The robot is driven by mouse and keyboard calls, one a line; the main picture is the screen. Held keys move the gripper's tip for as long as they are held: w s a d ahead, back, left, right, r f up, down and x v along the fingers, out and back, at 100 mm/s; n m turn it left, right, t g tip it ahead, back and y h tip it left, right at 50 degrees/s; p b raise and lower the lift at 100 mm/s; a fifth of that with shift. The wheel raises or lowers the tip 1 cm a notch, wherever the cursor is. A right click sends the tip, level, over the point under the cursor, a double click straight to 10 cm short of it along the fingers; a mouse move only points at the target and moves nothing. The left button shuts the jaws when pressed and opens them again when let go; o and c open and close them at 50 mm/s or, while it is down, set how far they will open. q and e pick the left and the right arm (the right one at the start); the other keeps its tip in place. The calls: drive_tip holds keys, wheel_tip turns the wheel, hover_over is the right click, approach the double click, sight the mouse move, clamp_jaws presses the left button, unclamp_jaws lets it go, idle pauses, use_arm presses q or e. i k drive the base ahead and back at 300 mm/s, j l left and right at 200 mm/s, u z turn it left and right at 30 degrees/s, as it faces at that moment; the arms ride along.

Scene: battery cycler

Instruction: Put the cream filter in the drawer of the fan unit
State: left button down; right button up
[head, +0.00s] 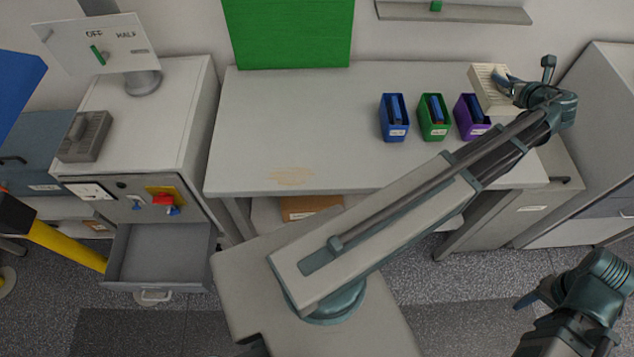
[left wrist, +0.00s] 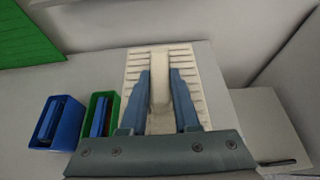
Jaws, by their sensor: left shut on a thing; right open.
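The cream filter (head: 489,97) lies at the back right of the white table. It has slatted sides and a raised middle bar, seen in the left wrist view (left wrist: 186,66). My left gripper (head: 506,82) is over the filter, its two blue fingers (left wrist: 160,85) shut on the bar from both sides. The filter appears to rest on the table. The fan unit (head: 150,105) is the white cabinet at the left. Its drawer (head: 160,254) is pulled open and looks empty. My right gripper (head: 528,299) is open and empty over the floor at the lower right.
A grey slatted block (head: 84,136) sits on the fan unit. An OFF/HALF sign (head: 100,46) stands behind it. Blue (head: 394,131), green (head: 433,131) and purple (head: 470,128) bins stand left of the filter. The table's left half is clear. A yellow-black bar (head: 65,245) reaches toward the drawer's left side.

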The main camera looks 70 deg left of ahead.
sight(169, 248)
drive_tip(key=i+l+u, duration=0.3)
drive_tip(key=u, duration=3.15)
drive_tip(key=i+l, duration=0.05)
